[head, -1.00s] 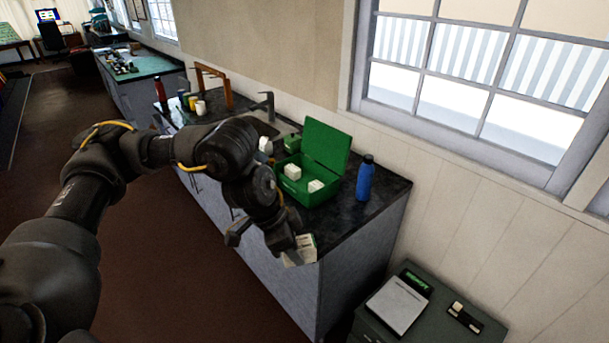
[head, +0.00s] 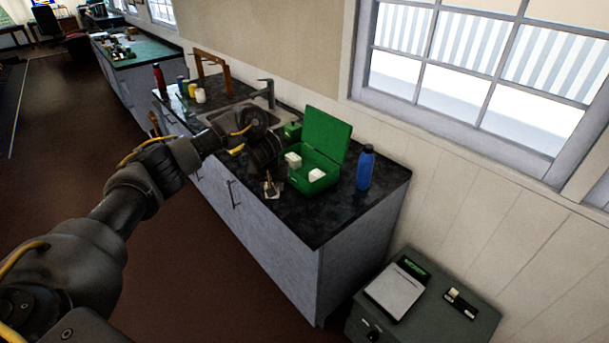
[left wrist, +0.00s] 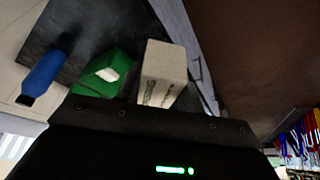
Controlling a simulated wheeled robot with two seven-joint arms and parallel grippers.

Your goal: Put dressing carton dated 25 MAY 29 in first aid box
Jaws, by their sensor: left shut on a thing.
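The green first aid box (head: 309,179) stands open on the dark counter, its lid (head: 327,137) raised at the back. Two white items show in it. My left gripper (head: 269,187) is shut on a white carton (head: 272,194), over the counter just left of the box. In the left wrist view the carton (left wrist: 163,68) juts out from the gripper, with dark print on its side too small to read. The box (left wrist: 92,80) appears beside it there. The date on the carton cannot be read. My right gripper is not in view.
A blue bottle (head: 365,168) stands right of the box. A small green container (head: 292,130) and a sink with a tap (head: 266,90) are behind and left. Cups (head: 199,95) and a red bottle (head: 159,79) stand farther left. The counter's front right is clear.

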